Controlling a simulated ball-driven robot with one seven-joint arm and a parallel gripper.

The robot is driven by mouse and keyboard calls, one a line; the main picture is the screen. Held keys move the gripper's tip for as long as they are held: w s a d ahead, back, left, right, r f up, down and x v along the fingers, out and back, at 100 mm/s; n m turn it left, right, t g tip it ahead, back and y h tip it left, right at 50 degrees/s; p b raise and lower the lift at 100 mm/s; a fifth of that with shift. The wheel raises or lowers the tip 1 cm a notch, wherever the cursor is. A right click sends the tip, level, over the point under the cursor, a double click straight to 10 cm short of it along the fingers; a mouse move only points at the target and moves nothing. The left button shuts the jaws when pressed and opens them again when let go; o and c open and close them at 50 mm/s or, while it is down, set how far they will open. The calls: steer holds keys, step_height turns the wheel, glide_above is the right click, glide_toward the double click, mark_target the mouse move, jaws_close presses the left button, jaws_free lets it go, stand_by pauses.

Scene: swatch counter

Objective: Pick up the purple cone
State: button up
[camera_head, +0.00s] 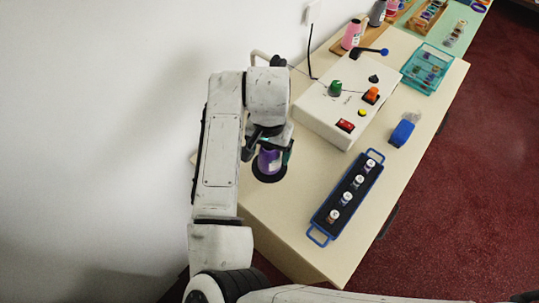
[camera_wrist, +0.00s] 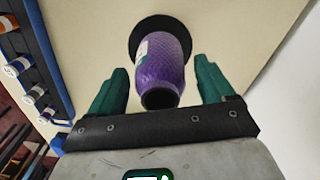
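The purple cone (camera_wrist: 163,68) is a thread cone that stands on a black round base on the cream counter. In the head view the cone (camera_head: 269,160) shows partly, its top hidden by my gripper. My gripper (camera_wrist: 160,82) is open, with one green finger on each side of the cone. In the wrist view there is a gap between each finger and the cone. My gripper also shows in the head view (camera_head: 270,148), above and around the cone's upper part.
A white control box (camera_head: 335,105) with knobs and a lever stands behind the cone. A blue-handled tray (camera_head: 321,222) of small spools lies to the right. A blue object (camera_head: 402,133) and teal basket (camera_head: 445,62) are farther off. Wall at left.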

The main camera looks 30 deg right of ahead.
steer(key=c, duration=1.1)
steer(key=shift+r, duration=0.1)
